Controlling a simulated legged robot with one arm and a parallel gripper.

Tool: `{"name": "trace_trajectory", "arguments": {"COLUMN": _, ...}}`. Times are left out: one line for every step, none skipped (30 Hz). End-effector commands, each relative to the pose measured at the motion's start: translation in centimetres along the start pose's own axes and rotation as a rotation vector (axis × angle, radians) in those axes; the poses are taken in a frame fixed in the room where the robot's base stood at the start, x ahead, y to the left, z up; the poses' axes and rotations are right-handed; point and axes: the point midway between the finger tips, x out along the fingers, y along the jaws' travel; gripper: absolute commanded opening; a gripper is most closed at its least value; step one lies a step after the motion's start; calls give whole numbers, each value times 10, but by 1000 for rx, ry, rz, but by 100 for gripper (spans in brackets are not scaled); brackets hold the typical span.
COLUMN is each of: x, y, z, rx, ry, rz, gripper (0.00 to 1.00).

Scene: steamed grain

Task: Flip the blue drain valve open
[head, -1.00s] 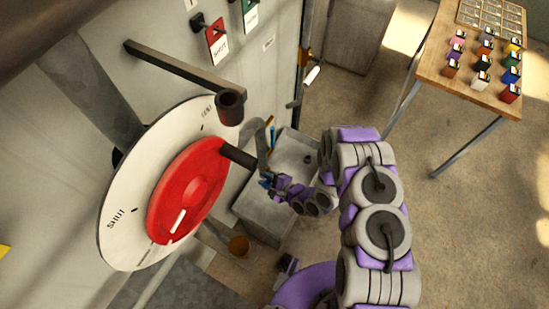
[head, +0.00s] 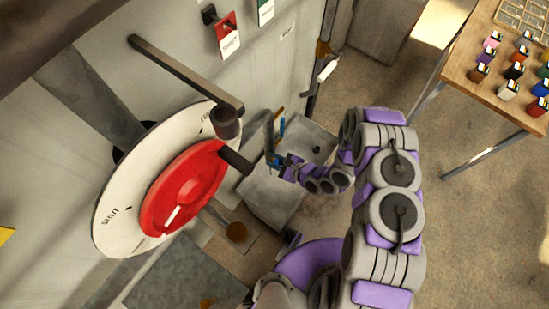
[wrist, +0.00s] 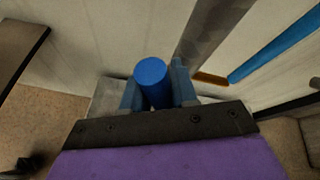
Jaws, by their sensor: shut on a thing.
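My gripper (head: 275,160) is at the lower end of a grey bent pipe (head: 268,130), above the grey sink, in the head view. In the wrist view my gripper (wrist: 158,92) is shut on a blue cylinder (wrist: 151,72), its blue fingers on either side and the round end toward the camera. This looks like the blue drain valve's handle; how it joins the pipe is hidden. A separate blue bar (wrist: 275,48) slants at the upper right, with a brass-coloured piece (wrist: 210,78) near its lower end. It also shows beside the pipe in the head view (head: 282,126).
A large red wheel (head: 185,188) on a white dial stands left of my gripper, with a dark lever arm (head: 185,72) above. The grey sink (head: 267,200) is below. A wooden table (head: 480,75) with coloured blocks stands right, beyond open floor.

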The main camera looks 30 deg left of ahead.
Motion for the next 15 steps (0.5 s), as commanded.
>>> {"name": "trace_trajectory", "arguments": {"x": 0, "y": -1, "z": -3, "rx": 2, "ry": 7, "rz": -3, "gripper": 0}}
{"name": "trace_trajectory", "arguments": {"x": 0, "y": 0, "z": -3, "rx": 2, "ry": 7, "rz": -3, "gripper": 0}}
{"name": "trace_trajectory", "arguments": {"x": 0, "y": 0, "z": -3, "rx": 2, "ry": 7, "rz": -3, "gripper": 0}}
{"name": "trace_trajectory", "arguments": {"x": 0, "y": 0, "z": -3, "rx": 2, "ry": 7, "rz": -3, "gripper": 0}}
{"name": "trace_trajectory", "arguments": {"x": 0, "y": 0, "z": -3, "rx": 2, "ry": 7, "rz": -3, "gripper": 0}}
{"name": "trace_trajectory", "arguments": {"x": 0, "y": 0, "z": -3, "rx": 1, "ry": 7, "rz": -2, "gripper": 0}}
{"name": "trace_trajectory", "arguments": {"x": 0, "y": 0, "z": -3, "rx": 1, "ry": 7, "rz": -2, "gripper": 28}}
{"name": "trace_trajectory", "arguments": {"x": 0, "y": 0, "z": -3, "rx": 1, "ry": 7, "rz": -3, "gripper": 31}}
{"name": "trace_trajectory", "arguments": {"x": 0, "y": 0, "z": -2, "rx": 1, "ry": 6, "rz": -3, "gripper": 35}}
{"name": "trace_trajectory", "arguments": {"x": 0, "y": 0, "z": -2, "rx": 1, "ry": 6, "rz": -2, "gripper": 38}}
{"name": "trace_trajectory", "arguments": {"x": 0, "y": 0, "z": -2, "rx": 0, "ry": 5, "rz": -2, "gripper": 41}}
{"name": "trace_trajectory", "arguments": {"x": 0, "y": 0, "z": -2, "rx": -1, "ry": 5, "rz": -3, "gripper": 45}}
{"name": "trace_trajectory", "arguments": {"x": 0, "y": 0, "z": -2, "rx": -1, "ry": 5, "rz": -3, "gripper": 48}}
{"name": "trace_trajectory", "arguments": {"x": 0, "y": 0, "z": -1, "rx": -2, "ry": 4, "rz": -3, "gripper": 48}}
{"name": "trace_trajectory", "arguments": {"x": 0, "y": -1, "z": -1, "rx": -2, "ry": 4, "rz": -4, "gripper": 48}}
